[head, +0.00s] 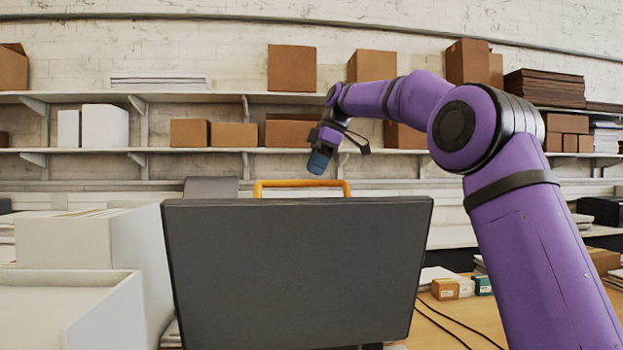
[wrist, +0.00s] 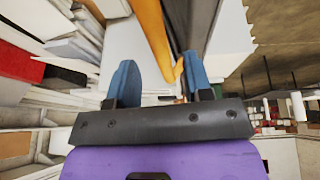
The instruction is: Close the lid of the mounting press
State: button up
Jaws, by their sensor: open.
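The mounting press's lid (head: 297,270) stands raised as a large dark grey panel in the head view, filling the lower middle. An orange bar handle (head: 302,183) shows just above its top edge. My gripper (head: 319,162) hangs above the right part of this handle, blue fingertips downward. In the wrist view the two blue fingers of my gripper (wrist: 162,68) are apart, and the orange handle (wrist: 153,35) runs into the space between them. The dark lid edge (wrist: 190,28) lies beside the handle. Whether a finger touches the handle, I cannot tell. The press body is hidden behind the panel.
White boxes (head: 90,250) stand close to the left of the panel. Small cartons (head: 447,289) and black cables lie on the wooden table (head: 440,325) at right. Wall shelves (head: 240,97) with brown boxes are behind my gripper.

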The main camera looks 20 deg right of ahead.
jog(key=shift+x, duration=1.6)
grip_shut()
